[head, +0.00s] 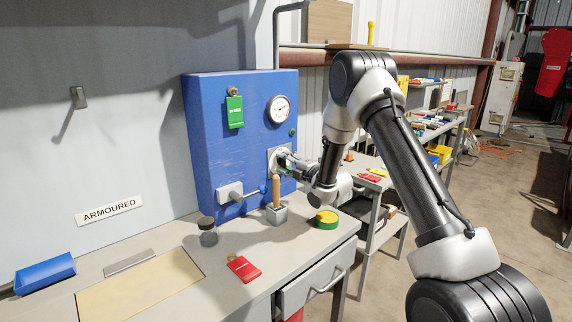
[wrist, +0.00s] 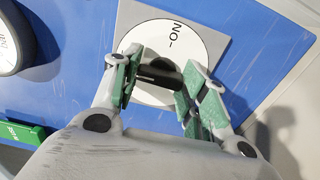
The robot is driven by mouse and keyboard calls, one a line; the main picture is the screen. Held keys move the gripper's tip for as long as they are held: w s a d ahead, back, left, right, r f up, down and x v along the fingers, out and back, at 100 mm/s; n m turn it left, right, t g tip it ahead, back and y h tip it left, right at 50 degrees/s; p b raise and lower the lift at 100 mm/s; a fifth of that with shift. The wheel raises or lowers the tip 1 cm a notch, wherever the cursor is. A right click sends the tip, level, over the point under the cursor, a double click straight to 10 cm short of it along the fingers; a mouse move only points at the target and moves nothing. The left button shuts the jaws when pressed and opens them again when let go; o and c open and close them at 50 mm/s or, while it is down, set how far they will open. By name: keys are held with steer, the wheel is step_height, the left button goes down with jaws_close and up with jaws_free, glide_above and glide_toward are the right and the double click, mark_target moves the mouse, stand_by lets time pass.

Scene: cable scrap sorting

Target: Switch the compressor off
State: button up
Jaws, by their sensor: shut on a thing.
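The blue compressor panel (head: 215,150) stands upright at the back of the bench. A rotary switch with a white dial (wrist: 152,40) on a grey plate is on its front, with "ON" printed on the dial. My gripper (head: 287,162) is at this switch, and the arm hides much of it in the head view. In the wrist view my gripper (wrist: 160,75) has its green pads on either side of the black switch handle (wrist: 158,76) and is shut on it. The handle lies across the dial, with "ON" above it in the picture.
A round gauge (head: 279,109) and a green tag (head: 235,112) are on the panel near the switch. Below are a grey box with a blue-tipped lever (head: 230,192), a wooden-handled tool (head: 276,192), a green-yellow roll (head: 327,219) and a red tag (head: 243,268).

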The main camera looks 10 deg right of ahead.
steer(key=shift+r, duration=0.1)
steer(key=o, duration=1.1)
steer(key=shift+a, duration=0.1)
steer(key=shift+c, duration=0.2)
steer(key=shift+s, duration=0.1)
steer(key=v, duration=1.2)
